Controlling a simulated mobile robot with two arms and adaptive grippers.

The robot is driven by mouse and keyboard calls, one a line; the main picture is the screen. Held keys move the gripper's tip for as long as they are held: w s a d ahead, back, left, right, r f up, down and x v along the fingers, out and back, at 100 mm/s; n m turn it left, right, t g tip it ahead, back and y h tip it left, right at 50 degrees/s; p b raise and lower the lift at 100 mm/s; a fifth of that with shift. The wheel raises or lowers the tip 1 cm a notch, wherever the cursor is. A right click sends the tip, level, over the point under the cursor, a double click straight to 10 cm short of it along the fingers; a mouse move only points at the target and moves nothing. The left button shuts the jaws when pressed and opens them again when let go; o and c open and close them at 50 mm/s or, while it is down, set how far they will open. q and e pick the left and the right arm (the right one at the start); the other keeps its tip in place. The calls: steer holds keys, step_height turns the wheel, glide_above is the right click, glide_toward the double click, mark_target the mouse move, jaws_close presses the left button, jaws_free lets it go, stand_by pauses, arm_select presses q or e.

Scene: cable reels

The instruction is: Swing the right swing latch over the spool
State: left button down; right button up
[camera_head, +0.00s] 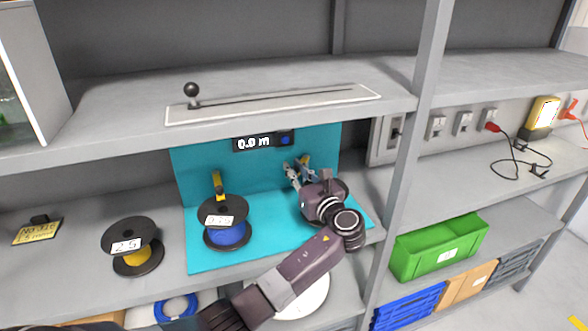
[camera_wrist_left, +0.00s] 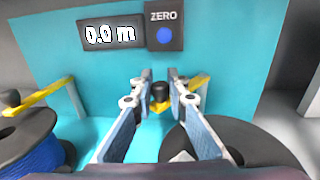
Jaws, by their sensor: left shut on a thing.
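My left gripper (camera_head: 299,173) reaches in from the lower left over the right side of the teal station. In the left wrist view its fingers (camera_wrist_left: 160,84) are shut on the black knob (camera_wrist_left: 159,91) of the right swing latch. The latch's yellow arm (camera_wrist_left: 198,81) shows behind and beside the fingertips. The black right spool (camera_wrist_left: 255,146) lies below and right of the fingers; my gripper hides most of it in the head view. My right gripper is not in view.
A blue-cable spool (camera_head: 228,234) stands left on the teal station, with the yellow left latch (camera_head: 218,186) behind it. A display (camera_head: 255,142) reads 0.0 m. A yellow-cable spool (camera_head: 135,260) stands further left. A shelf post (camera_head: 408,150) rises close right of my gripper.

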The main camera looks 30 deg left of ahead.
arm_select(q)
steer(key=c, duration=1.9)
jaws_free()
steer(key=v, duration=1.2)
